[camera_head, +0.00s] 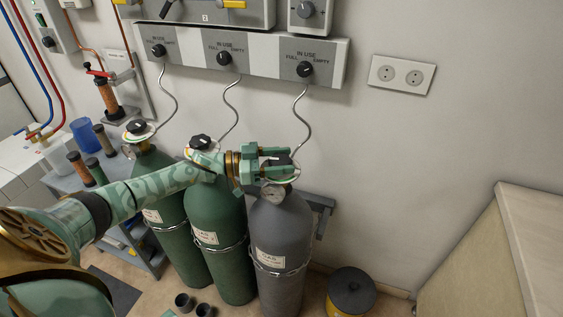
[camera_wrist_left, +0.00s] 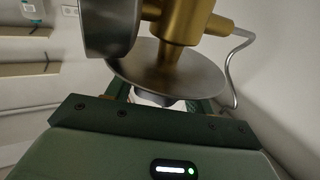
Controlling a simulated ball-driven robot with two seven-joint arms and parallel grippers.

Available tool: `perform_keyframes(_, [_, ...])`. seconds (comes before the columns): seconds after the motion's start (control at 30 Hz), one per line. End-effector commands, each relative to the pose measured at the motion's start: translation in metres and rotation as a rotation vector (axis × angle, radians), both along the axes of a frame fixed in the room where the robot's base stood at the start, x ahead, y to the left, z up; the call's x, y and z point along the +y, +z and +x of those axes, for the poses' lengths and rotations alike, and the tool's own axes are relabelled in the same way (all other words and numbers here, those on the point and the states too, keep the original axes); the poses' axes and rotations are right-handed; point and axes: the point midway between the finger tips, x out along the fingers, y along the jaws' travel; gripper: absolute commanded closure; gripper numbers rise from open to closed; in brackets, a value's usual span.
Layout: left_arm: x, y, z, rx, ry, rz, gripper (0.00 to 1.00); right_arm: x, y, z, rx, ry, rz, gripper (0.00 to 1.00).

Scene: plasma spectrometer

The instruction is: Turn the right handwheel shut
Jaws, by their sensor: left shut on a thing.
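Three gas cylinders stand in a row against the wall: two green ones and a grey one (camera_head: 283,232) at the right. The right handwheel (camera_head: 281,160), dark on top, sits on the grey cylinder's valve. My left gripper (camera_head: 275,162) reaches in from the left and is shut on this handwheel, one finger on its far side and one on its near side. In the left wrist view, a round grey disc (camera_wrist_left: 170,75), the brass valve (camera_wrist_left: 178,45) and the gauge (camera_wrist_left: 108,28) fill the area beyond the gripper; the fingers are largely hidden. My right gripper is not in view.
Thin hoses rise to a wall panel (camera_head: 270,52) with FULL/EMPTY dials. A dark-lidded bin (camera_head: 351,291) stands on the floor right of the cylinders. A pale counter (camera_head: 538,235) is far right.

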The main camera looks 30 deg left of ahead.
Motion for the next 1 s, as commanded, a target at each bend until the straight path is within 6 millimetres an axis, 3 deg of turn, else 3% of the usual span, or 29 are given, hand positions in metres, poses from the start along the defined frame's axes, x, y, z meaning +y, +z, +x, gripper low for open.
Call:
perform_keyframes(0.3, [0.0, 0.001, 0.0, -0.002, 0.0, 0.001, 0.7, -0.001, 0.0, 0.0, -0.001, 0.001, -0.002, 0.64])
perform_keyframes(0.33, [0.0, 0.001, 0.0, -0.002, 0.0, 0.001, 0.41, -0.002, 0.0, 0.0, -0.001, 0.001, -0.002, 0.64])
perform_keyframes(0.4, [0.0, 0.001, 0.0, -0.002, 0.0, 0.001, 0.25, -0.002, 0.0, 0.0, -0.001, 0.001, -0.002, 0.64])
perform_keyframes(0.77, [0.004, 0.0, -0.004, 0.002, 0.0, 0.001, 0.25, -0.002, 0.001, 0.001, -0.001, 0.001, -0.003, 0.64])
perform_keyframes(1.0, [0.042, -0.001, -0.036, 0.005, 0.001, 0.004, 0.25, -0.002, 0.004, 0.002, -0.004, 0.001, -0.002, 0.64])
